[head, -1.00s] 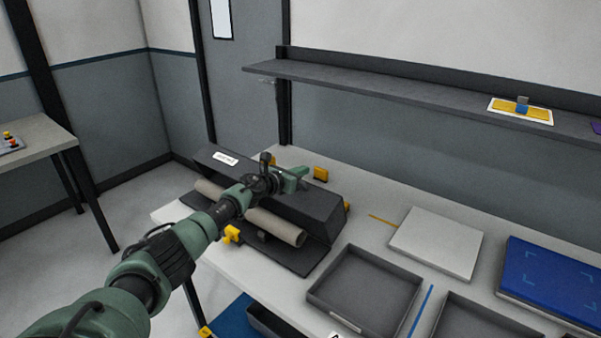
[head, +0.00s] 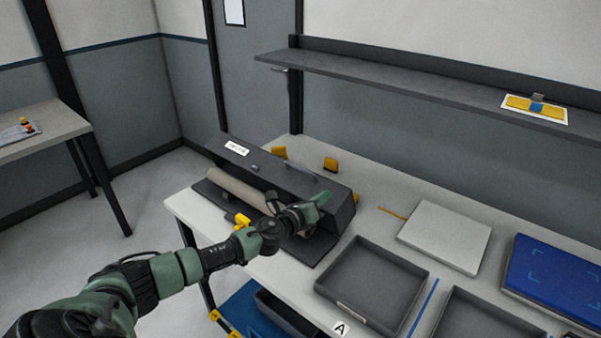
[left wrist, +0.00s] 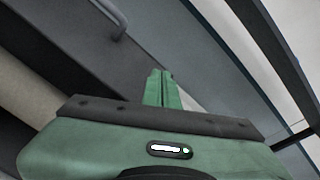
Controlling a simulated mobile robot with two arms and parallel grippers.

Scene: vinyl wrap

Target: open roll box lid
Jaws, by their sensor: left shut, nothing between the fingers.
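The roll box (head: 345,215) is a long dark box at the left end of the bench, with a tan roll (head: 236,187) showing along its open front. Its dark lid (head: 275,170) carries a white label and a bar handle (head: 312,182), and sits over the back of the roll. My left gripper (head: 322,197) is shut and empty at the right part of the box front, below and apart from the handle. In the left wrist view, the shut fingers (left wrist: 162,88) are in front of the lid, and the handle (left wrist: 108,14) is at upper left. My right gripper is out of view.
Yellow pieces (head: 331,164) stand behind the box, and another (head: 242,220) is at its front left. A grey tray (head: 420,283), a pale board (head: 445,236) and a blue box (head: 552,278) lie to the right. A shelf (head: 420,80) runs above the bench.

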